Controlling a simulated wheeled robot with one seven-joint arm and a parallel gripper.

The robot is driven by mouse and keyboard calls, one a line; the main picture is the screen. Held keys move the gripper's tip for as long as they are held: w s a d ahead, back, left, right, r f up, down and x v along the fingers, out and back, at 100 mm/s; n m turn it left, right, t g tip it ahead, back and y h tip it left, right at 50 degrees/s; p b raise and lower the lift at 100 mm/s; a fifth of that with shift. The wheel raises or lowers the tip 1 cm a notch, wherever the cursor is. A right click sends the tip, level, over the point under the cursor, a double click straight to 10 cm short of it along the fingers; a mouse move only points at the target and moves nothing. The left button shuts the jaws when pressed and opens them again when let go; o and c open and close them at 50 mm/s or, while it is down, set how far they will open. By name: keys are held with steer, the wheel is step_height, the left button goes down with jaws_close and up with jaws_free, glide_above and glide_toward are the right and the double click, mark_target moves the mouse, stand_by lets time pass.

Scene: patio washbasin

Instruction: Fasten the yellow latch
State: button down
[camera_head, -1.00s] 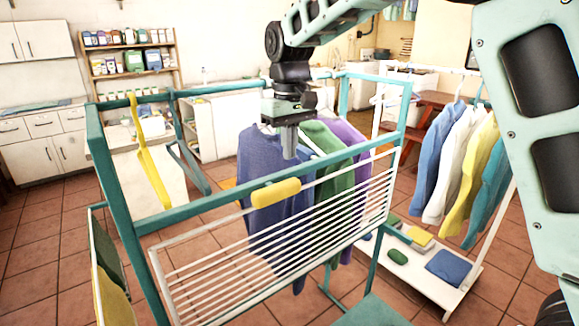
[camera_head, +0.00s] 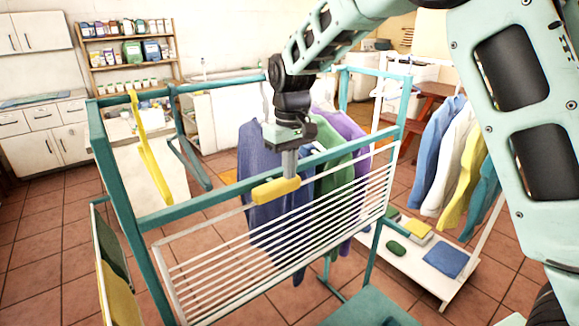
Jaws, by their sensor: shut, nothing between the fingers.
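The yellow latch (camera_head: 275,191) is a short rounded bar near the top edge of the white wire rack panel (camera_head: 225,226) in the head view. It lies nearly level, with a slight upward tilt to the right. My gripper (camera_head: 290,174) points straight down above the right half of the latch. Its fingers are shut together and empty. The fingertips are right at the latch's upper edge; I cannot tell whether they touch it.
The teal frame (camera_head: 180,214) surrounds the rack panel. Blue, green and purple garments (camera_head: 262,160) hang behind it. A yellow strip (camera_head: 150,155) hangs at the left. A white clothes rack (camera_head: 412,268) with hanging shirts stands at the right.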

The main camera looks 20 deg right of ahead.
mark_target(297, 175)
steer(key=shift+d+f+y, duration=0.15)
steer(key=shift+d+y, duration=0.05)
steer(key=shift+y, duration=0.3)
steer(key=shift+w+d+f+g+y, duration=0.2)
steer(key=shift+d+f+g+y, duration=0.3)
steer(key=shift+y, duration=0.4)
steer(key=y, duration=0.1)
steer(key=f+y+b, duration=0.1)
steer(key=shift+w+d+g+y, duration=0.15)
steer(key=shift+d+g+y, duration=0.2)
steer(key=shift+g+y, duration=0.05)
steer(key=y+b, duration=0.1)
steer(key=f+g+y, duration=0.1)
steer(key=f+y+b, duration=0.1)
steer(key=y, duration=0.1)
steer(key=shift+w+d+f+b, duration=0.1)
steer(key=shift+d+f+b, duration=0.1)
steer(key=shift+d+b, duration=0.1)
steer(key=shift+a+f+g, duration=0.1)
steer(key=shift+f+g, duration=0.1)
steer(key=shift+g, duration=0.1)
steer(key=shift+f+b, duration=0.1)
steer(key=shift+b, duration=0.25)
